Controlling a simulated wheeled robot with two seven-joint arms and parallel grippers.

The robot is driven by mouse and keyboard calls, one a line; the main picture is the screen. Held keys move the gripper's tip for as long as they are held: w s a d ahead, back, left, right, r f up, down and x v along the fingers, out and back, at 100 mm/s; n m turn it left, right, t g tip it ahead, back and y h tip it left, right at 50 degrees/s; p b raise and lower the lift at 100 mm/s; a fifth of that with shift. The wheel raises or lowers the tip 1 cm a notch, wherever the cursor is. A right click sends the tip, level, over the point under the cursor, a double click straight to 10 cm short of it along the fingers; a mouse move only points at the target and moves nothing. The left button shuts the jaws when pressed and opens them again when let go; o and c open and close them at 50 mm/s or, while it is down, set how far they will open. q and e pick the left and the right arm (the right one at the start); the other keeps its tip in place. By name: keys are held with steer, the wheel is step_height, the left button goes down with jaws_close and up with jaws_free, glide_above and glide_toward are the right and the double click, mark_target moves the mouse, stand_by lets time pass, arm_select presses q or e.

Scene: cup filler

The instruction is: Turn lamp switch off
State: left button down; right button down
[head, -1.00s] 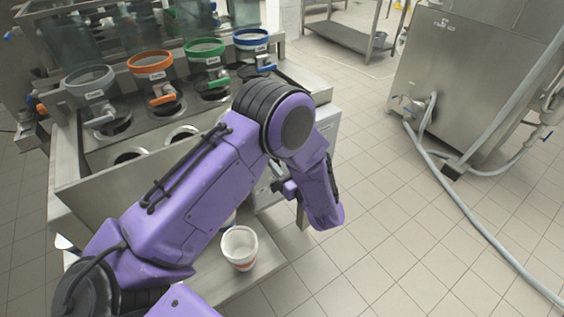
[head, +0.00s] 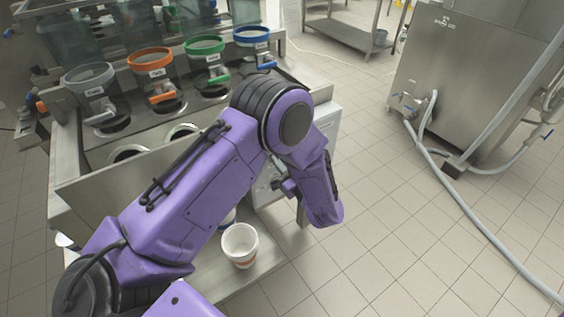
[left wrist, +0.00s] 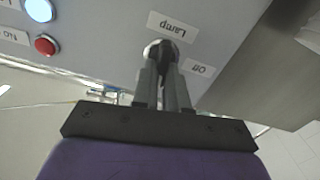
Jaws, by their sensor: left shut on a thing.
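The lamp switch (left wrist: 160,48) is a round metal knob on the grey panel in the left wrist view. A white "Lamp" label (left wrist: 172,26) is beside it, and an "Off" label (left wrist: 199,68) lies a little to the right. My left gripper (left wrist: 162,72) is shut on the switch, with its two dark fingers at the knob. The fingers hide part of the knob, so I cannot tell which way it points. In the head view the left gripper (head: 286,187) is mostly hidden behind my purple arm. My right gripper is not in view.
A lit white button (left wrist: 40,9) and a red button (left wrist: 46,44) sit on the same panel. A white cup (head: 240,240) stands on the steel shelf below my arm. Several colour-ringed dispensers (head: 150,61) stand at the back left. The tiled floor at right is mostly open.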

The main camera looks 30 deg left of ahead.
arm_select(q)
steer(key=shift+s+a+f+n+b, duration=0.2)
steer(key=shift+n+b, duration=0.6)
steer(key=shift+n, duration=1.85)
steer(key=shift+s+d+f+n+b, duration=0.2)
steer(key=shift+n+b, duration=0.65)
steer(key=shift+n, duration=1.75)
steer(key=shift+s+a+f+n+b, duration=0.25)
steer(key=shift+n+b, duration=0.55)
steer(key=shift+n, duration=1.85)
steer(key=shift+w+d, duration=0.1)
steer(key=shift+f, duration=0.1)
steer(key=c, duration=1.2)
jaws_free()
steer(key=shift+o, duration=0.2)
steer(key=b+v, duration=0.1)
steer(key=v, duration=0.9)
steer(key=shift+d, duration=0.25)
